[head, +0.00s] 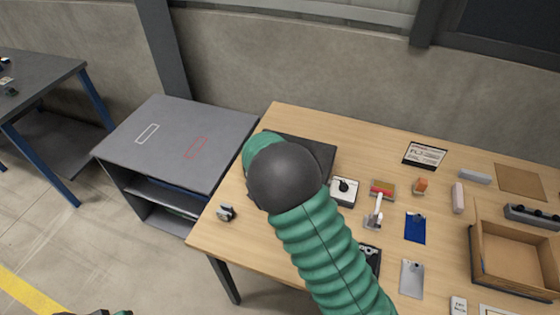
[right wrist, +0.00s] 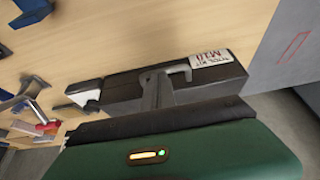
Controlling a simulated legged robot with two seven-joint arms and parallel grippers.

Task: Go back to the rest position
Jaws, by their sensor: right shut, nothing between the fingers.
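My right arm (head: 325,240) reaches up over the wooden table in the head view, and its dark rounded joint hides its gripper there. In the right wrist view my right gripper (right wrist: 157,88) is shut and empty, close to a black case with a white "M10" label (right wrist: 208,65). I cannot tell whether it touches the case. The case also shows partly behind my arm in the head view (head: 318,152). Only a sliver of dark and green parts, apparently my left arm, shows at the bottom left edge; its fingers cannot be made out.
The wooden table (head: 385,140) carries a white box with a black knob (head: 344,191), a blue card (head: 415,228), an open cardboard-coloured box (head: 475,262) and several small items. A grey cabinet (head: 170,125) with red and white outlines stands left. A black clip-like item (head: 226,212) lies near the table's left edge.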

